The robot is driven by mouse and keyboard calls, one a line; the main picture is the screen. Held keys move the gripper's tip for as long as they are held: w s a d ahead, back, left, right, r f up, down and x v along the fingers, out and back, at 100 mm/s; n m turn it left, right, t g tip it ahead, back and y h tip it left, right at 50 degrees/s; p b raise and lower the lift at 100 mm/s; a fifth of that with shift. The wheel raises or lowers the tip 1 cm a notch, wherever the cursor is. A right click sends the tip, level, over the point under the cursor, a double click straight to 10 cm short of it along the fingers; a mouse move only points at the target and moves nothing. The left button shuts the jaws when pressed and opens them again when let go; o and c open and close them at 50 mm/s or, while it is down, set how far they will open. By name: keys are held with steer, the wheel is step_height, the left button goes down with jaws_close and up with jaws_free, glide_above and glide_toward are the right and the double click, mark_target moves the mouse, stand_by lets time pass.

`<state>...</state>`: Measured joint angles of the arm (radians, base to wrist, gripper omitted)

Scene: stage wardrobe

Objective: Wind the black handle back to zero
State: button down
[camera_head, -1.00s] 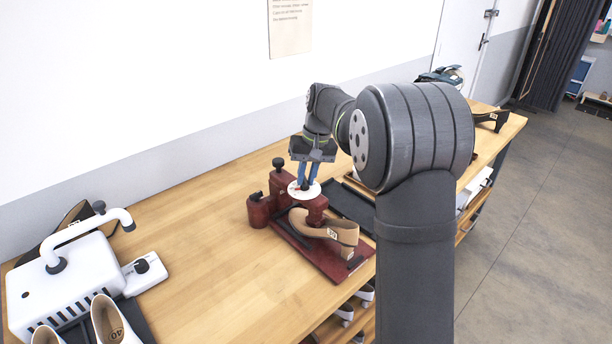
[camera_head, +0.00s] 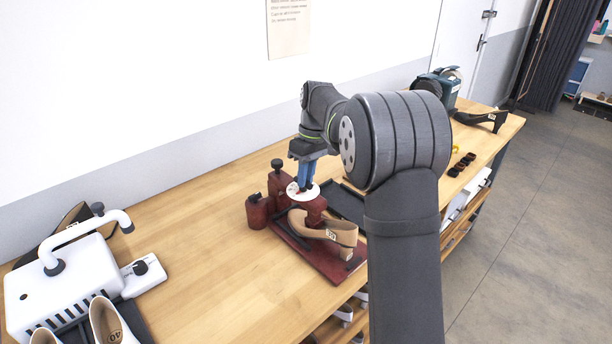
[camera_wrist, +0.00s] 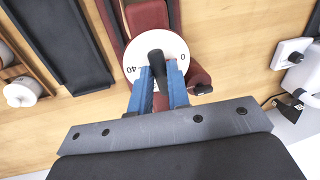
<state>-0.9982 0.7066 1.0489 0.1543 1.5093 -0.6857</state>
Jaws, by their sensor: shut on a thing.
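The black handle (camera_wrist: 156,62) stands at the middle of a white numbered dial (camera_wrist: 130,50) in the wrist view. The marks 0 and 40 show at opposite sides of the dial. The dial (camera_head: 294,193) sits on a dark red fixture (camera_head: 283,222) on the bench. My gripper (camera_wrist: 160,85) has blue fingers on both sides of the handle and is shut on it. In the head view my gripper (camera_head: 305,186) comes down over the dial and its fingers hide the handle. A tan shoe (camera_head: 318,228) lies on the fixture's base.
A white machine (camera_head: 70,280) with a curved tube stands at the left, with pale shoes in front. A black tray (camera_head: 345,203) lies right of the fixture. A black shoe (camera_head: 482,120) and a grinder-like machine (camera_head: 440,85) stand at the far right end.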

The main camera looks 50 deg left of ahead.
stand_by(0.4)
steer(key=c, duration=1.4)
jaws_free()
steer(key=shift+o, duration=0.2)
steer(key=w+r, duration=0.3)
steer(key=r, duration=1.4)
steer(key=shift+w+a, duration=0.2)
steer(key=s+f, duration=0.1)
steer(key=f, duration=0.4)
steer(key=s+f, duration=0.1)
steer(key=f, duration=0.5)
steer(key=s+f, duration=0.1)
steer(key=f, duration=0.5)
steer(key=shift+s+d, duration=0.2)
